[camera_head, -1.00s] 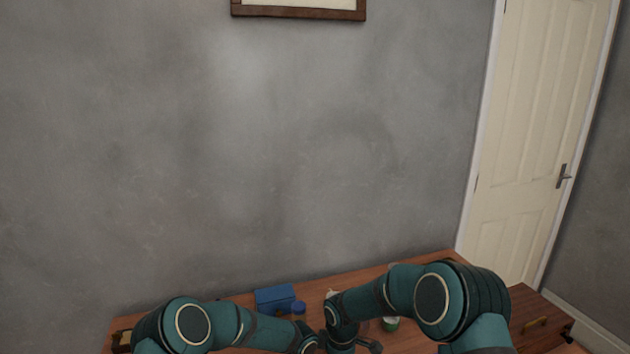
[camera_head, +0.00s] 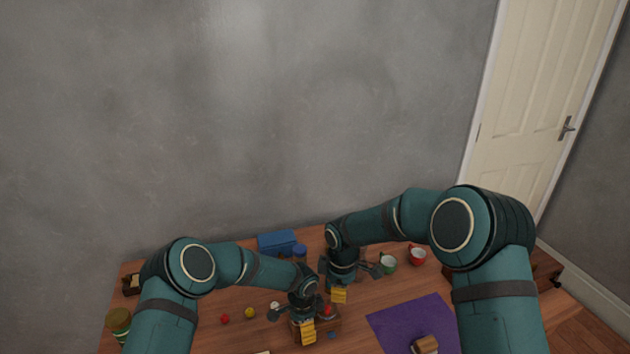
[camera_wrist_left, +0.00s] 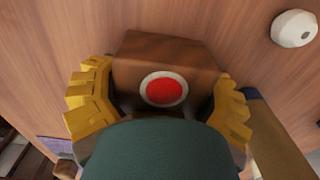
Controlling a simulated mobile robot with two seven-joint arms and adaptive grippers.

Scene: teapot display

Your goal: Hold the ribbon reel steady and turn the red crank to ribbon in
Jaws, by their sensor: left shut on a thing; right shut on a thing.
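The ribbon reel (camera_head: 331,326) is a brown wooden block on the table, partly hidden by my grippers. In the left wrist view it is a brown box (camera_wrist_left: 190,52) with a red disc in a white ring. My left gripper (camera_head: 307,332) is shut on it, with yellow fingers on either side in the wrist view. The red crank (camera_head: 327,310) shows as a small red piece at the top of the reel. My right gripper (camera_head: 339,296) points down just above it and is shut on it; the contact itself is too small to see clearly.
A purple mat (camera_head: 390,323) with a wooden piece (camera_head: 426,344) lies to the right. Small red (camera_head: 225,319) and yellow (camera_head: 250,312) balls lie left of the reel.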

